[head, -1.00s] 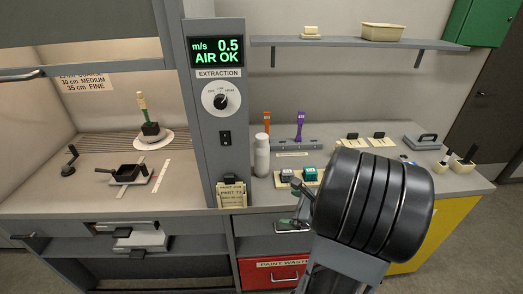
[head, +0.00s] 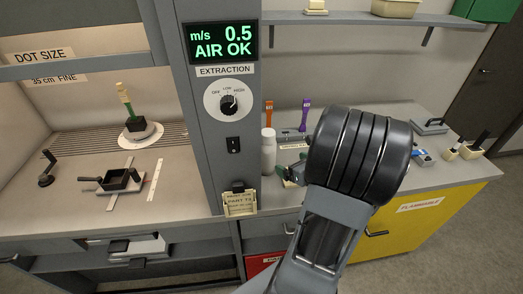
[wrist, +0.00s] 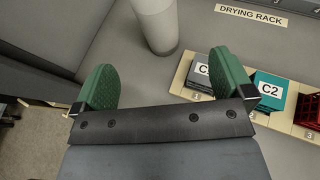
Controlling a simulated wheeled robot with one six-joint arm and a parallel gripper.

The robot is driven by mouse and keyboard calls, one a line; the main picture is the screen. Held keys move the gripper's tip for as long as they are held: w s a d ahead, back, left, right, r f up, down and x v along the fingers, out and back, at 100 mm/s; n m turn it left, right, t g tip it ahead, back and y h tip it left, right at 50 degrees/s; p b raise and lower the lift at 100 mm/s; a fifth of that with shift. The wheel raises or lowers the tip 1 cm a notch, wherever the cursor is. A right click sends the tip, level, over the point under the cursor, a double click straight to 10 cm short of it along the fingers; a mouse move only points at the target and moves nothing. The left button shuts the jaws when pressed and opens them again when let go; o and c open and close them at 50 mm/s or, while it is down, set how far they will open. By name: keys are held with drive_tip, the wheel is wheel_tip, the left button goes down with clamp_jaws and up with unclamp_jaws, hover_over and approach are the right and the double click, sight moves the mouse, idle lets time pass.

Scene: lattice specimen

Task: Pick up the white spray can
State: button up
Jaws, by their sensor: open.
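The white spray can (head: 268,155) stands upright on the bench, just right of the grey extraction column. Its lower part also shows at the top of the wrist view (wrist: 157,22), beyond the fingertips and roughly between them. My gripper (wrist: 166,82) is open and empty, its two green finger pads spread wide. In the head view my gripper (head: 288,174) is small and partly hidden by my arm, close to the can's right side. I cannot tell the exact gap; no contact shows.
A rack with C1 (wrist: 202,76) and C2 (wrist: 268,95) blocks lies right of the can, near the right finger. The extraction column (head: 205,120) stands close on the can's left. Orange (head: 268,112) and purple (head: 304,115) upright tools stand behind. A shelf (head: 360,20) hangs above.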

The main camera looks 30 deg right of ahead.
sight(273, 156)
drive_tip(key=x, duration=0.8)
drive_tip(key=shift+w, duration=0.15)
drive_tip(key=shift+a+p+x, duration=0.15)
drive_tip(key=shift+p+x, duration=0.25)
drive_tip(key=shift+x, duration=0.95)
drive_tip(key=shift+a+p+x, duration=0.15)
drive_tip(key=shift+p+x, duration=0.25)
drive_tip(key=shift+x, duration=0.9)
drive_tip(key=shift+f, duration=0.1)
drive_tip(key=c, duration=1.2)
